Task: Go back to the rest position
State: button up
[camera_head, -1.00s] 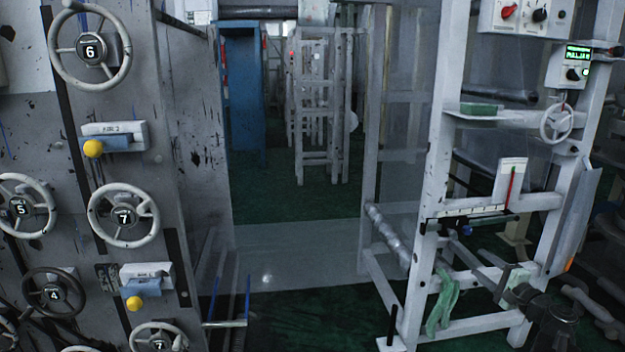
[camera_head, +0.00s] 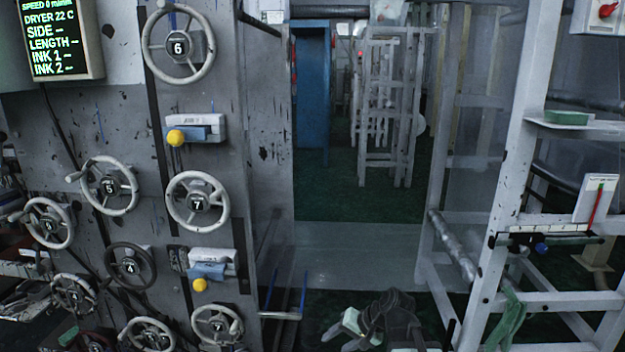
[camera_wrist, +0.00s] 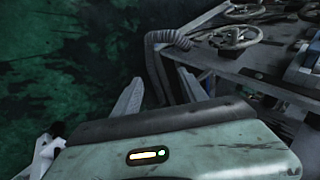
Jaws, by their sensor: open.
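My gripper (camera_head: 352,328) shows at the bottom middle of the head view, low in front of the gap between the wheel panel and the white frame. In the wrist view its two pale fingers (camera_wrist: 160,92) stand apart with nothing between them, above the dark green floor and beside a grey machine edge. It touches nothing that I can see. Part of the fingers is hidden behind the pale green wrist housing.
The grey panel (camera_head: 262,140) with several handwheels stands at left, under a green-lettered display (camera_head: 62,38). A white frame (camera_head: 517,150) with a green cloth (camera_head: 508,318) stands at right. Open floor (camera_head: 360,205) lies between. A corrugated hose (camera_wrist: 165,40) hangs near my fingers.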

jog(key=s+d+f+n+g+h, duration=0.3)
jog(key=s+d+f+h, duration=0.25)
jog(key=s+d, duration=0.35)
notch_tip(320, 180, up, 25)
jog(key=p, duration=2.4)
jog(key=shift+d+h, duration=0.2)
jog(key=shift+h, duration=0.15)
jog(key=shift+w+f, duration=0.1)
jog(key=shift+f, duration=0.1)
jog(key=shift+c, duration=0.3)
